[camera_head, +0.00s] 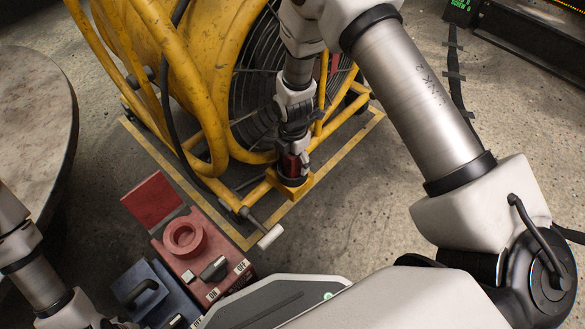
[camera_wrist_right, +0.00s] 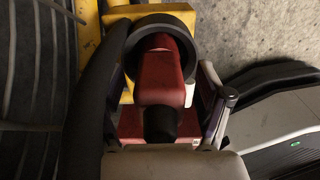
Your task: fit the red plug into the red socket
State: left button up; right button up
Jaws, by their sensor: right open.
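The red plug (camera_head: 291,164) stands in a yellow holder (camera_head: 291,187) on the fan's base frame. In the right wrist view the plug (camera_wrist_right: 160,85) shows its red body, a dark collar and a black cable end. My right gripper (camera_head: 295,153) is above the holder, with its open fingers on either side of the plug; contact is not clear. The red socket (camera_head: 184,238) is a round ring on a red box at the lower left, its square lid (camera_head: 152,200) standing open. My left gripper is out of view; only part of that arm shows.
A large yellow fan (camera_head: 200,60) with tubular bars and a dark cable fills the back. A blue box (camera_head: 145,290) sits beside the red one. A round table (camera_head: 35,110) is at the left.

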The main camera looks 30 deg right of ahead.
jog(key=shift+f, duration=0.5)
jog(key=shift+r, duration=0.2)
jog(key=shift+c, duration=0.4)
jog(key=c, duration=1.4)
